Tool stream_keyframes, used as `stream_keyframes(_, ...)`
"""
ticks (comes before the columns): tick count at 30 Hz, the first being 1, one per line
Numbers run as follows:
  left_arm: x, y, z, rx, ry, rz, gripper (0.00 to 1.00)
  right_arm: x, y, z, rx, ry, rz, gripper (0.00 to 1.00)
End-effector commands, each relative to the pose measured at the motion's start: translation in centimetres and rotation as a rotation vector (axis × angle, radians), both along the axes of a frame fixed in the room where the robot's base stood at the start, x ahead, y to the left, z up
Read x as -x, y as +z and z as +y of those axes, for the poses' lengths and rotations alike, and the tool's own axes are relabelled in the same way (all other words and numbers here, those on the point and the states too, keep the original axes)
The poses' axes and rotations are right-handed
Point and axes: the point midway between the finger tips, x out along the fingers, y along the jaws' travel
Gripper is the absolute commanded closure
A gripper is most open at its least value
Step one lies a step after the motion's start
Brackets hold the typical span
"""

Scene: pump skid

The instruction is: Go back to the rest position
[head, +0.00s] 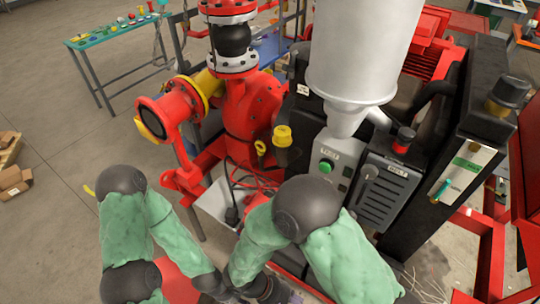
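My two arms, in green sleeves with dark round joints, fill the bottom of the head view. Both forearms slope down and converge near the bottom edge, left of centre. My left gripper (222,290) is at the dark end of the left forearm; its fingers cannot be made out. My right gripper (268,291) is at the dark end of the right forearm, close beside it. Its fingers cannot be made out either. I cannot see anything held in either one.
The red pump (250,105) stands ahead, with a yellow-handled valve (283,136). A white bin (215,203) sits low between. A green-topped table (115,30) is far left. Open floor lies left.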

Motion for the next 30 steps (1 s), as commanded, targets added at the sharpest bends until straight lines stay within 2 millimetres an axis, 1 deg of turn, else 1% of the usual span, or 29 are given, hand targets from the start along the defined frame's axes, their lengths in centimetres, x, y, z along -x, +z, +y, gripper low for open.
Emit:
stream_keyframes(1,0.0,0.0,0.0,0.0,0.0,0.0,0.6,1.0,-1.4,-0.2,-0.072,-0.067,0.065,0.72)
stream_keyframes(3,0.0,0.0,0.0,0.0,0.0,0.0,0.6,2.2,-3.2,0.3,-0.19,-0.153,0.136,0.72)
stream_keyframes(6,0.0,0.0,0.0,0.0,0.0,0.0,0.6,3.2,-5.3,1.5,-0.363,-0.276,0.196,0.72)
stream_keyframes(10,0.0,0.0,0.0,0.0,0.0,0.0,0.6,3.2,-7.5,3.1,-0.58,-0.431,0.203,0.72)
stream_keyframes(14,0.0,0.0,0.0,0.0,0.0,0.0,0.6,1.6,-9.3,4.0,-0.765,-0.579,0.13,0.72)
stream_keyframes(17,0.0,0.0,0.0,0.0,0.0,0.0,0.6,-0.4,-10.6,3.6,-0.876,-0.678,0.027,0.72)
stream_keyframes(21,0.0,0.0,0.0,0.0,0.0,0.0,0.6,-3.2,-12.2,1.7,-0.957,-0.787,-0.145,0.72)
stream_keyframes(24,0.0,0.0,0.0,0.0,0.0,0.0,0.6,-4.5,-12.9,-0.1,-0.972,-0.831,-0.249,0.72)
stream_keyframes(27,0.0,0.0,0.0,0.0,0.0,0.0,0.6,-5.4,-13.4,-1.4,-0.973,-0.852,-0.318,0.72)
stream_keyframes(30,0.0,0.0,0.0,0.0,0.0,0.0,0.6,-5.7,-13.6,-2.0,-0.97,-0.86,-0.349,0.72)
